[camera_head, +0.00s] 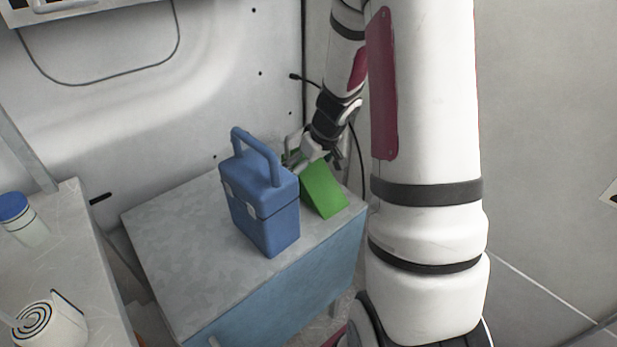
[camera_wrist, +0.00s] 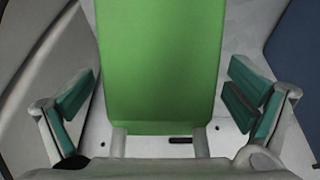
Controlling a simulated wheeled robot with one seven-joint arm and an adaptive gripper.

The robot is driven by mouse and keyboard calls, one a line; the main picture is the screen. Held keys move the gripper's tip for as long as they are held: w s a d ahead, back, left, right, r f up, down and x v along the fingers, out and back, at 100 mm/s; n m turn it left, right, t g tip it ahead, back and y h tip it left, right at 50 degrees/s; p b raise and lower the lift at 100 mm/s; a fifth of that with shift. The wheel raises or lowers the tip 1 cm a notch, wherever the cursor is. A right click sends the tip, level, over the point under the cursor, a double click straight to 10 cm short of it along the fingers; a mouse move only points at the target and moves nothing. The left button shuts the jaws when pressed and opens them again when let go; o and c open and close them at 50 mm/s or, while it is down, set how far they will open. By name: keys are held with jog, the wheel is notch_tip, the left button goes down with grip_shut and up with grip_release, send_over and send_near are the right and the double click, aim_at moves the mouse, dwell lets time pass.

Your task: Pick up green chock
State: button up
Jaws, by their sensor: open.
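The green chock (camera_head: 324,190) is a wedge-shaped block on the grey table top, just right of the blue toolbox. In the wrist view the chock (camera_wrist: 160,62) fills the upper middle as a broad green face. My gripper (camera_head: 312,158) is above the chock's back end in the head view, which hides that part. In the wrist view my gripper (camera_wrist: 160,104) is open, with one teal-padded finger on each side of the chock. Gaps show between both pads and the chock. I cannot tell how deep the fingers reach along it.
The blue toolbox (camera_head: 262,207) with a raised handle stands close to the left of the chock. The grey table top (camera_head: 180,240) is clear at the left. Walls rise behind it. A white counter (camera_head: 60,262) with a blue-capped jar (camera_head: 20,218) is at far left.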

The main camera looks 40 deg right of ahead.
jog(key=shift+r, duration=0.1)
jog(key=c, duration=2)
jog(key=shift+c, duration=0.2)
